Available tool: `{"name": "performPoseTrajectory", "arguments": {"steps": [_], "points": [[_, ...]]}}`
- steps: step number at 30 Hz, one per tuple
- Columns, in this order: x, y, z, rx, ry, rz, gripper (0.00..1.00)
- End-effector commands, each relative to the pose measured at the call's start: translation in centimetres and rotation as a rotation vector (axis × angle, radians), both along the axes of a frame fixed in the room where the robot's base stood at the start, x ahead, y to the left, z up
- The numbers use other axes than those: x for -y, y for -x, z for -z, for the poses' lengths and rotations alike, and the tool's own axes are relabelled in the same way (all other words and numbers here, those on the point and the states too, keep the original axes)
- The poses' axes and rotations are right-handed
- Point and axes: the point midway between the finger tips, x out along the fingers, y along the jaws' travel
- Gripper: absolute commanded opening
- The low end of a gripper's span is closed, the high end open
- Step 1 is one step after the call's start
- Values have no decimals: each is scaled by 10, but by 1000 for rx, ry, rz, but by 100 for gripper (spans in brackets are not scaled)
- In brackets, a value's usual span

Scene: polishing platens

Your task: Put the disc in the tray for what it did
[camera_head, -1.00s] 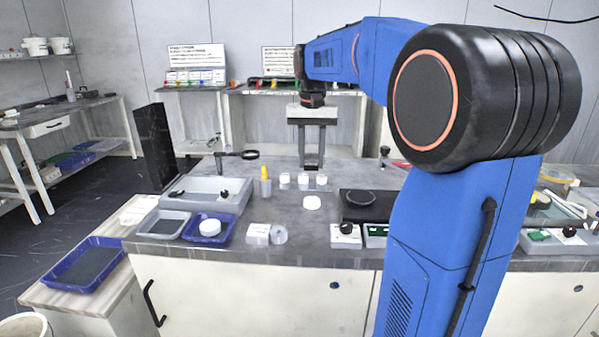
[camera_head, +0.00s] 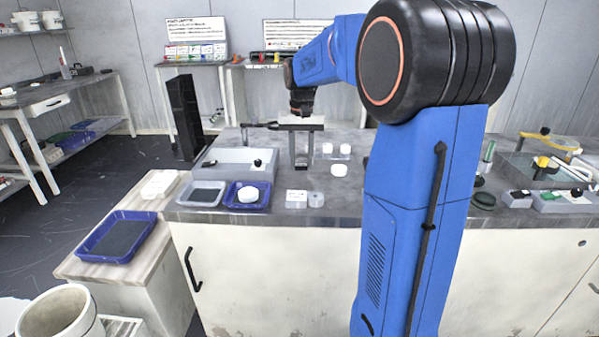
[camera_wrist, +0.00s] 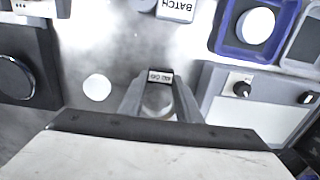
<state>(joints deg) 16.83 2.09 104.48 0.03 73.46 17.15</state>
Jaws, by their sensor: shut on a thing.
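My gripper (camera_head: 302,158) hangs over the bench, fingers down. In the wrist view (camera_wrist: 158,105) its fingers are close about a small round pale thing (camera_wrist: 158,98) with a dark label, partly hidden by the fingers; I cannot tell what it is. One white disc (camera_head: 338,170) lies on the bench right of the gripper, and it shows in the wrist view (camera_wrist: 97,87). Another white disc (camera_head: 248,194) lies in a blue tray (camera_head: 265,205). A grey tray (camera_head: 201,203) stands left of it. Another blue tray (camera_head: 117,237), dark inside, sits on the wooden side table.
A grey box with a black knob (camera_head: 235,162) stands behind the trays. White blocks (camera_head: 296,199) sit at the bench front. A round black plate (camera_wrist: 14,78) lies at the wrist view's left. A bin (camera_head: 58,316) stands at lower left. My arm hides part of the bench.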

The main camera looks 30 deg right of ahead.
Motion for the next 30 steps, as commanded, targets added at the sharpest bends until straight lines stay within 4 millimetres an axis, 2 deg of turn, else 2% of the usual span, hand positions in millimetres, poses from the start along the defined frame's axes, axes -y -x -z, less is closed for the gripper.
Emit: {"name": "performPoseTrajectory", "arguments": {"steps": [7, 13, 25, 26, 27, 28, 30], "points": [[0, 0, 17, 0, 0, 0, 3], [0, 0, 41, -1, -1, 0, 3], [0, 0, 47, 0, 0, 0, 3], [0, 0, 47, 0, 0, 0, 36], [0, 0, 46, 0, 0, 0, 45], [0, 0, 46, 0, 0, 0, 50], [0, 0, 46, 0, 0, 0, 50]]}}
